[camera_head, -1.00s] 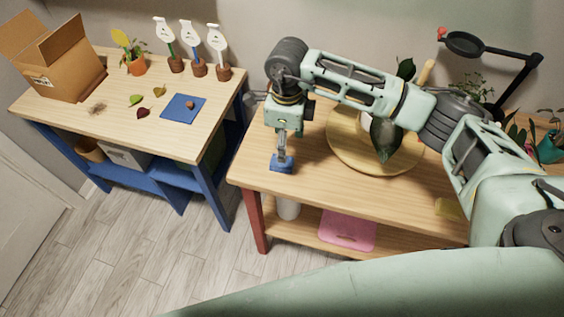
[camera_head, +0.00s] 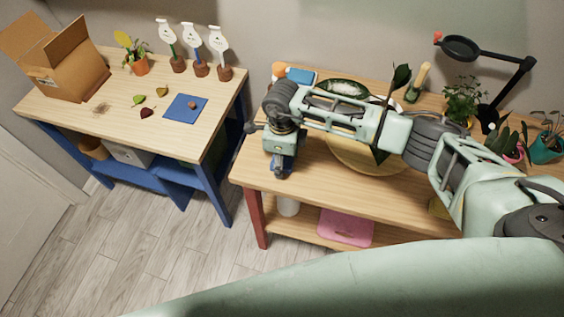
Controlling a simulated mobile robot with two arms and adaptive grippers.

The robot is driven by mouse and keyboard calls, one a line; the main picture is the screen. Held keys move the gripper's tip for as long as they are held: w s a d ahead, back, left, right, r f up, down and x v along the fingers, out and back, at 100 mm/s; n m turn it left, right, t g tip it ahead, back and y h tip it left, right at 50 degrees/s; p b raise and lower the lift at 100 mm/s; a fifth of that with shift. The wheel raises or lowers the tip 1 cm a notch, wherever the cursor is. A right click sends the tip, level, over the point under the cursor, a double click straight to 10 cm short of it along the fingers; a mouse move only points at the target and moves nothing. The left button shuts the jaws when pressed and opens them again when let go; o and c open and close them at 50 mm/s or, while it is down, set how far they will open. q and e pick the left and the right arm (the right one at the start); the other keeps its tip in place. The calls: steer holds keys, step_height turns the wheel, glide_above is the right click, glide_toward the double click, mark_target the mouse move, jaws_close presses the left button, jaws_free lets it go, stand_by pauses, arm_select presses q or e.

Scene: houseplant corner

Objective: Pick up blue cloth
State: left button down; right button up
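My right gripper (camera_head: 280,174) points down at the front left of the right wooden table. A small patch of blue cloth (camera_head: 289,162) shows right at its fingers, mostly hidden by the gripper. Whether the fingers are shut on the cloth, and whether it touches the tabletop, I cannot tell. My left gripper is not in view.
The right table (camera_head: 340,212) bears a round wooden board, a dark-leaved plant, a blue box (camera_head: 301,76) and a magnifier lamp (camera_head: 490,50). The left table holds a flat blue mat (camera_head: 178,116), loose leaves and a cardboard box (camera_head: 65,65). Floor lies between.

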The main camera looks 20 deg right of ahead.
mark_target(285, 163)
steer(key=c, duration=0.8)
steer(key=shift+r, duration=0.15)
steer(key=shift+r+b, duration=0.25)
steer(key=shift+b, duration=0.05)
steer(key=r, duration=0.1)
steer(key=r+b, duration=0.2)
steer(key=shift+s+d+r, duration=0.3)
steer(key=shift+s, duration=0.1)
steer(key=shift+s+d+r+b, duration=0.55)
steer(key=shift+s+d+r, duration=0.5)
steer(key=shift+s, duration=0.5)
steer(key=shift+s+d+r+b, duration=0.55)
steer(key=shift+s+d+r, duration=0.2)
steer(key=shift+s+r, duration=0.65)
steer(key=shift+s+d+r+b, duration=0.55)
steer(key=shift+s+d+r, duration=0.4)
steer(key=shift+s, duration=0.75)
steer(key=shift+a, duration=0.1)
